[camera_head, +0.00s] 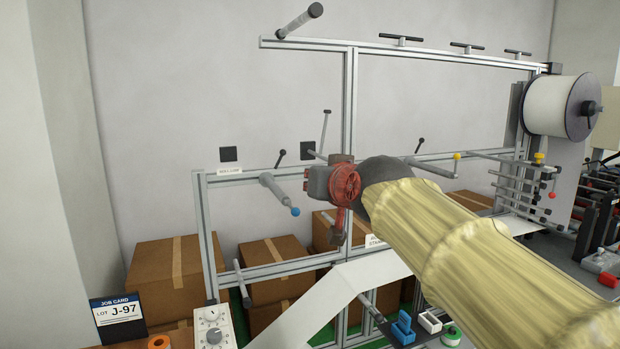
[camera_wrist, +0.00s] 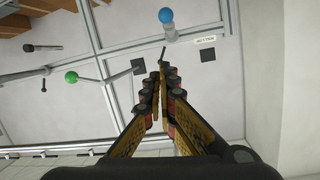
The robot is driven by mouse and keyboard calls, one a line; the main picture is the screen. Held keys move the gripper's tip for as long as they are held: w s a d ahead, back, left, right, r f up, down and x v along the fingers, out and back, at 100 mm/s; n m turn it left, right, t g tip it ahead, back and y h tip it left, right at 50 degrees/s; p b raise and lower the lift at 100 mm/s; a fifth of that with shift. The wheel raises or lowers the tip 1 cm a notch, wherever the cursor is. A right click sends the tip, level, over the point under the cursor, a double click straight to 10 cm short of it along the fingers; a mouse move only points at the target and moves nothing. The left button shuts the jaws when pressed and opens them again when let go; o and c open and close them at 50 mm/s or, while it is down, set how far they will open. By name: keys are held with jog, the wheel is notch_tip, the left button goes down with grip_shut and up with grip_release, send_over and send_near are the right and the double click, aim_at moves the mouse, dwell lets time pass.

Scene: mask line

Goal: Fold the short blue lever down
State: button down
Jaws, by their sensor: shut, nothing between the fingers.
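The short grey lever with a blue ball tip (camera_head: 295,211) sticks out from the left part of the metal frame and slants toward the lower right in the head view. Its blue ball also shows at the top of the wrist view (camera_wrist: 166,15), with part of its grey shaft below. My gripper (camera_wrist: 163,70) is shut and empty, its fingertips close together below the blue ball in that picture. No contact with the lever shows. In the head view my wrist is right of the lever, and the fingertips are hard to make out.
A green-tipped lever (camera_wrist: 71,76) lies left of my fingers in the wrist view. The metal frame (camera_head: 350,110) carries other rods, including a yellow-tipped one (camera_head: 457,156). Cardboard boxes (camera_head: 165,278) stand behind it. A white strip (camera_head: 372,272) runs below my wrist.

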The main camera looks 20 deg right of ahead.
jog(key=s+f, duration=0.4)
jog(key=s, duration=0.2)
jog(key=shift+s+a, duration=0.2)
jog(key=shift+a, duration=0.15)
